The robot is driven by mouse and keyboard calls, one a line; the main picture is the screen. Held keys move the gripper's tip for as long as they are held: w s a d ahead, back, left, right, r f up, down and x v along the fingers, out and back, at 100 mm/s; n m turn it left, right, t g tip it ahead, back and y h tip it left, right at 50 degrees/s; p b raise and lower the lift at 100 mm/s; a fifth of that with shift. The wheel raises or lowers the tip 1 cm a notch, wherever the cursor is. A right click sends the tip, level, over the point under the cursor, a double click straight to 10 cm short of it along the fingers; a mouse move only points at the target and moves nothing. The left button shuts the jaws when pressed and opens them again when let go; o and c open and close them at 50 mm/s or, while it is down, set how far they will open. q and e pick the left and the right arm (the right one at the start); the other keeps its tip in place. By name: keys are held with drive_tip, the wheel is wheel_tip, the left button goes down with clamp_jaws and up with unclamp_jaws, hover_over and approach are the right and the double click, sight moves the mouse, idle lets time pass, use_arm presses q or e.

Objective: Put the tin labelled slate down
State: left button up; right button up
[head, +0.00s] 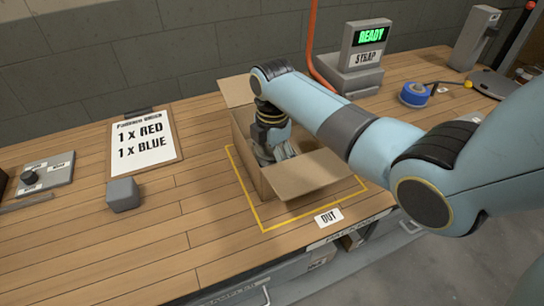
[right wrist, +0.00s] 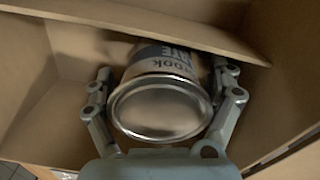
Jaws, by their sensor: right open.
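My right arm reaches down into an open cardboard box (head: 318,178). In the right wrist view a tin (right wrist: 160,105) with a shiny metal end facing me is inside the box. In the head view the right gripper (head: 283,150) is partly hidden by the box and the tin cannot be made out. My left gripper is not in view.
A yellow outline with an OUT label (head: 329,217) surrounds the box. An order board (head: 146,141) reads 1 x RED, 1 x BLUE. A grey block (head: 123,194) lies left. A STRAP machine (head: 362,58) showing READY and blue tape (head: 414,94) stand behind. The bench's front left is clear.

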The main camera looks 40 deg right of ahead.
wheel_tip(320, 180, up, 12)
drive_tip(key=shift+r, duration=0.15)
idle(0.3)
idle(0.4)
